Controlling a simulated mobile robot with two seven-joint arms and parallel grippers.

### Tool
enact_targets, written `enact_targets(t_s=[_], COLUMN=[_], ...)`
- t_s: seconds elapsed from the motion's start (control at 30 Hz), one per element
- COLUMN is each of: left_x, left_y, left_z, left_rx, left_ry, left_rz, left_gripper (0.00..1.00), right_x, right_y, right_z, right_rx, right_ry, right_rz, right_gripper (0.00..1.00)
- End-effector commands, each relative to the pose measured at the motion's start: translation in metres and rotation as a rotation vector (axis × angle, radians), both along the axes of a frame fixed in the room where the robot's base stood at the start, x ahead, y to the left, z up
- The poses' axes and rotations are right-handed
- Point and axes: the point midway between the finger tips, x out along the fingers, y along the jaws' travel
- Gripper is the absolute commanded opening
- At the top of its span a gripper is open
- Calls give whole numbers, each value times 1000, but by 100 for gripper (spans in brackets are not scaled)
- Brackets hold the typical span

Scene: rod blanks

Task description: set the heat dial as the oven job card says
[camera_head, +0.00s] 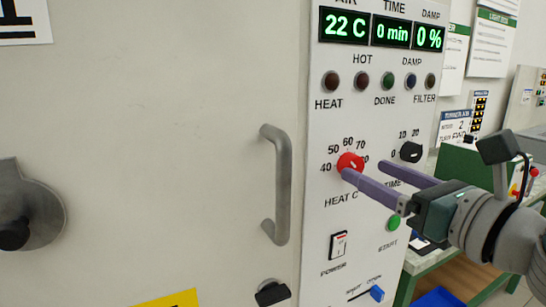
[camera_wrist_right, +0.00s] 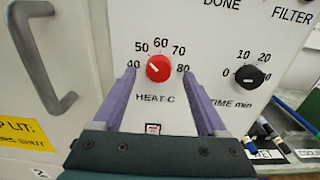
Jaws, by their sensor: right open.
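The red heat dial (camera_head: 350,161) is on the white oven panel, with HEAT C below it and marks from 40 to 80 around it. In the right wrist view the dial (camera_wrist_right: 158,68) shows a pale pointer line that appears to point up and left, near 40 to 50. My right gripper (camera_head: 364,169) is open. In the wrist view its two purple fingers (camera_wrist_right: 158,75) lie on either side below the dial, with no clear contact. I cannot make out an oven job card. My left gripper is out of view.
The black time dial (camera_head: 411,152) is right of the heat dial. The display (camera_head: 391,31) reads 22 C, 0 min and 0 %. A green start button (camera_head: 393,223), power switch (camera_head: 339,245) and blue slider (camera_head: 377,293) sit lower. The door handle (camera_head: 282,185) juts out left.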

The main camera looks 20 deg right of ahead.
Motion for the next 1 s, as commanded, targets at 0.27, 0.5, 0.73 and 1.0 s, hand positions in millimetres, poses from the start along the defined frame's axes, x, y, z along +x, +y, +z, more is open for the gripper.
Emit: enact_targets(t_s=[0.27,0.5,0.73,1.0], left_x=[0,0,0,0], left_y=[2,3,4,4], left_z=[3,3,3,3], left_rx=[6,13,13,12], left_ry=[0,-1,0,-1], left_rz=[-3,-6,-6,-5], left_gripper=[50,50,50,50], right_x=[26,28,28,28], right_y=[2,3,2,2], right_z=[0,0,0,0], right_rx=[1,1,1,1], right_ry=[-1,0,0,0], right_rz=[0,0,0,0], right_gripper=[75,75,59,29])
